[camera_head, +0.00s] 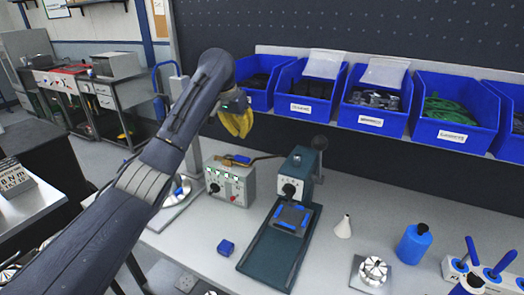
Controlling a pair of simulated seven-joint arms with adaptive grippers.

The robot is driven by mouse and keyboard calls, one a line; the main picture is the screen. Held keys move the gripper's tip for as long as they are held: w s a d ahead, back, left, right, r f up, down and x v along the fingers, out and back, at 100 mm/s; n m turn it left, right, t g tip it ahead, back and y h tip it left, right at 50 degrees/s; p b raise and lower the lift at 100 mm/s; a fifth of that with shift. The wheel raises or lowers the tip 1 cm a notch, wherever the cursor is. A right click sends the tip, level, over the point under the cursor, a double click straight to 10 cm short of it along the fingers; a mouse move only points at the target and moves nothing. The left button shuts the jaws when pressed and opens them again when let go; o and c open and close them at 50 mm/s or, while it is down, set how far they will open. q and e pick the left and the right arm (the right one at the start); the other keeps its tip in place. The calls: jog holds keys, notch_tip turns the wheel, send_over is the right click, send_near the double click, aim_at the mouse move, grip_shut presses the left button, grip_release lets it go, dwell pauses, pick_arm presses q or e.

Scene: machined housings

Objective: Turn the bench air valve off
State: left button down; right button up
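A blue lever (237,159) lies roughly level on a brass-coloured fitting (263,158), behind and above the grey control box (231,183); this looks like the bench air valve. My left gripper (238,123), with yellow fingers, hangs above and behind the lever, apart from it in the picture. The fingers are small and overlap in this view, so their opening is unclear. I see nothing held between them.
A green press-like fixture (274,247) stands right of the box. Blue bins (303,108) line the shelf behind.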

aim_at(237, 158)
pick_arm(q)
jog(key=shift+w+d+f+n+y, duration=0.15)
jog(key=shift+d+f+n+y, duration=0.15)
jog(key=shift+d+f, duration=0.1)
jog(key=x, duration=0.9)
